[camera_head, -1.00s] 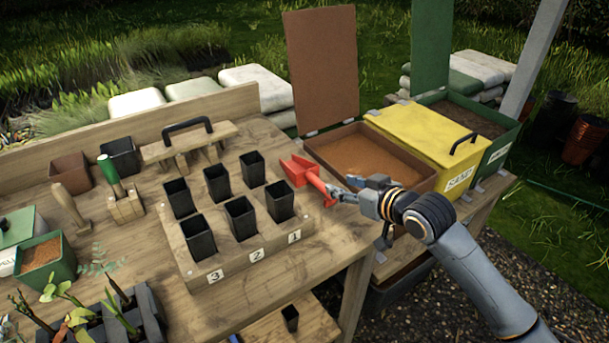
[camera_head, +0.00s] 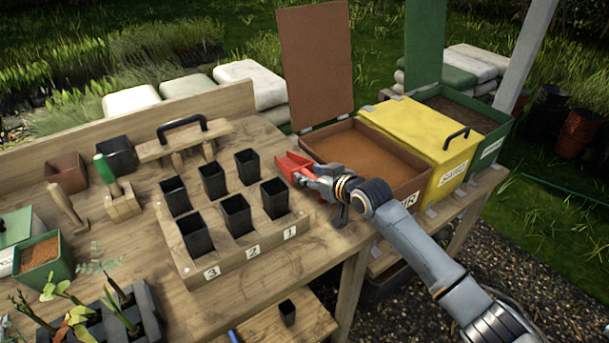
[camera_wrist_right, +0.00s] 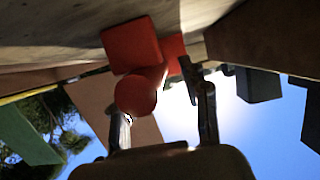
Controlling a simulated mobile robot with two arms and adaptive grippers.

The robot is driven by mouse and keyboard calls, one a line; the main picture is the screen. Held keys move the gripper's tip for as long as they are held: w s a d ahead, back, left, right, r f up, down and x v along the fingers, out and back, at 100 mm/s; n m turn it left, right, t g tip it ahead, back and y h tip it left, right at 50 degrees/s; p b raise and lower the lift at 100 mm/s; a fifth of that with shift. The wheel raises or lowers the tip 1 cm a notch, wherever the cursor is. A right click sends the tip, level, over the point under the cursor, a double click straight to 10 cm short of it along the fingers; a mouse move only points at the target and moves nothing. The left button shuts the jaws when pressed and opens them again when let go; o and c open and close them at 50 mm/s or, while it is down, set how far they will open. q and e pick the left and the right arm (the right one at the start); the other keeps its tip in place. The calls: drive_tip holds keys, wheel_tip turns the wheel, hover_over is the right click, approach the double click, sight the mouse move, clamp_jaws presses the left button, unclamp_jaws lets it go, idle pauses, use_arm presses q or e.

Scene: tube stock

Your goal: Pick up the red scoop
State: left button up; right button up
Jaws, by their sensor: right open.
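The red scoop (camera_head: 290,165) lies on the wooden bench, to the right of the pot tray and in front of the brown open bin. My right gripper (camera_head: 308,176) is at the scoop's handle end and covers the handle in the head view. In the right wrist view the scoop's round handle end (camera_wrist_right: 136,95) shows between the two spread fingers of the right gripper (camera_wrist_right: 158,92). The jaws are open; I cannot tell whether a finger touches the handle. My left gripper is not in view.
A wooden tray (camera_head: 243,258) with several black pots stands left of the scoop. The brown bin (camera_head: 410,190) with its lid up, a yellow lidded bin (camera_head: 424,135) and a green bin (camera_head: 492,148) stand at the right.

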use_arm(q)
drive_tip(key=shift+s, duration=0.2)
use_arm(e)
drive_tip(key=shift+w+a+f, duration=0.1)
drive_tip(key=shift+w, duration=0.05)
drive_tip(key=shift+c, duration=0.8)
clamp_jaws()
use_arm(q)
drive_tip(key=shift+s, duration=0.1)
